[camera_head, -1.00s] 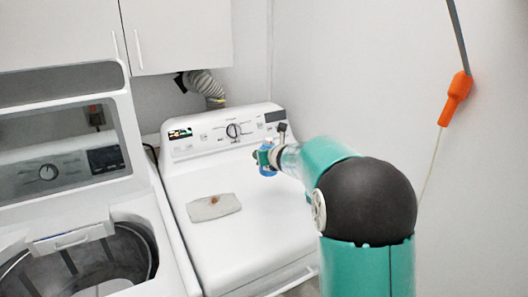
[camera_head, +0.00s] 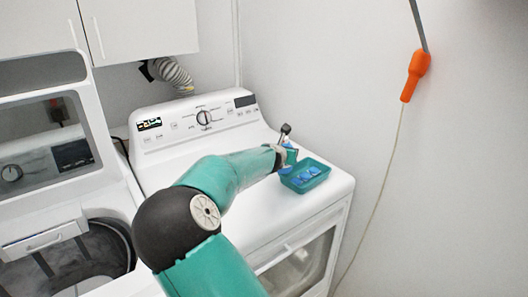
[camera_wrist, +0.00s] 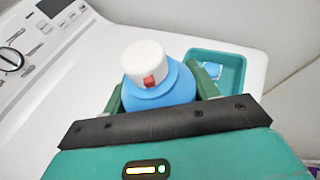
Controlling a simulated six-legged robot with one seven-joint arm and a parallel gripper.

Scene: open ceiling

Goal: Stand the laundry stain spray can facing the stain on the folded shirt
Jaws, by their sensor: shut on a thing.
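The spray can (camera_wrist: 160,87) has a blue body and a white cap with a red nozzle. In the wrist view it is between the green fingers of my gripper (camera_wrist: 162,92), which is shut on it. The red nozzle points towards the wrist camera. In the head view my gripper (camera_head: 286,153) is over the right part of the white dryer top, just behind the teal tray; the can is mostly hidden there. I cannot tell whether the can touches the dryer top. The folded shirt and its stain show in neither view now; my arm covers that part of the dryer.
A teal tray (camera_head: 322,173) with several blue pieces stands at the dryer's right edge, close to my gripper. The dryer's control panel (camera_head: 195,120) rises behind. An open washer (camera_head: 70,205) is at left, and an orange-handled thing (camera_head: 416,72) hangs by the right wall.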

